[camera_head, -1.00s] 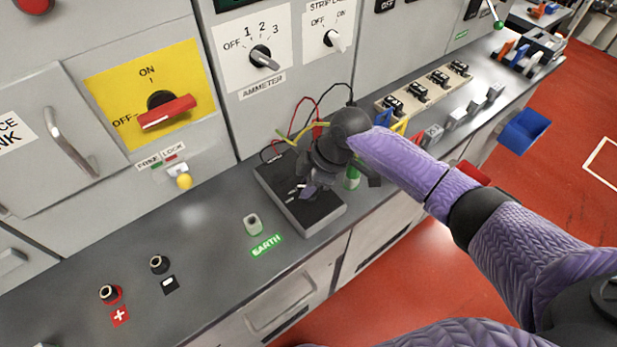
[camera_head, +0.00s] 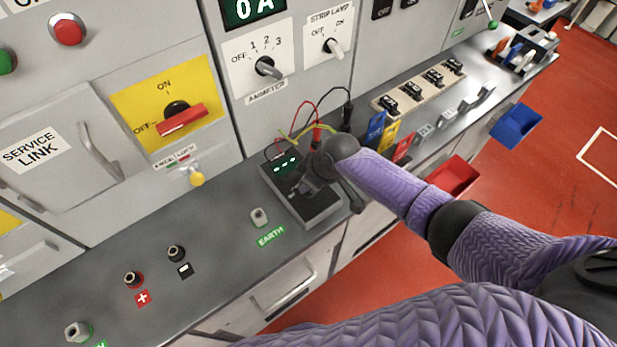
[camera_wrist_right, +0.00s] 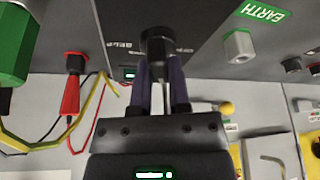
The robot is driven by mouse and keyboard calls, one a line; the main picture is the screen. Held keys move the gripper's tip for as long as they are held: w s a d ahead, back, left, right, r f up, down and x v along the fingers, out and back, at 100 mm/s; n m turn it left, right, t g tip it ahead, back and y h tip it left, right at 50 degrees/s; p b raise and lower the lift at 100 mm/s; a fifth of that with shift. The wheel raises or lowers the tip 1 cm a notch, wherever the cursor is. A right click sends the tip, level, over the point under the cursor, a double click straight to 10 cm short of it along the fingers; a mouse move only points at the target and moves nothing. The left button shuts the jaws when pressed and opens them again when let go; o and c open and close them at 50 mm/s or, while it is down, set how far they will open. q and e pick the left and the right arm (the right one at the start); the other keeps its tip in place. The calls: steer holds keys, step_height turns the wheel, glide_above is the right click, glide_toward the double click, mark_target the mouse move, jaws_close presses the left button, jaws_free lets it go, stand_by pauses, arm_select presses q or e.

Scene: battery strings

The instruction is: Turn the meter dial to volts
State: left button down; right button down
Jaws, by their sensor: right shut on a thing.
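The meter (camera_head: 322,209) is a dark grey box lying on the bench, with red and black leads at its far end. Its small display (camera_head: 286,163) shows green dashes in the head view. The dark round dial (camera_wrist_right: 158,43) shows in the right wrist view between my right gripper's fingertips (camera_wrist_right: 160,84). My right gripper (camera_head: 308,184) is shut on the dial, over the meter's face. Lettering beside the dial is small and upside down, too unclear to read. The gripper hides most of the dial in the head view. My left gripper is not in view.
An EARTH terminal (camera_head: 260,217) stands left of the meter, with red (camera_head: 133,279) and black (camera_head: 176,253) terminals further left. The control panel with the ammeter switch (camera_head: 267,67) rises behind. Blue (camera_head: 517,124) and red (camera_head: 452,176) bins hang at the bench front.

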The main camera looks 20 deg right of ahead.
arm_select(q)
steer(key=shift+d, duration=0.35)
arm_select(e)
steer(key=c, duration=0.6)
jaws_free()
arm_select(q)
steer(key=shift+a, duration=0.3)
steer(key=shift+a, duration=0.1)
arm_select(e)
steer(key=shift+d+r, duration=0.1)
steer(key=shift+r, duration=0.15)
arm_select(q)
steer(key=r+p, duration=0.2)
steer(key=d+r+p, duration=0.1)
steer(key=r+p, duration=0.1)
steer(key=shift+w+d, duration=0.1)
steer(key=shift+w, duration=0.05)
arm_select(e)
steer(key=v, duration=0.9)
steer(key=shift+s+d+r, duration=0.1)
steer(key=shift+s+r, duration=0.1)
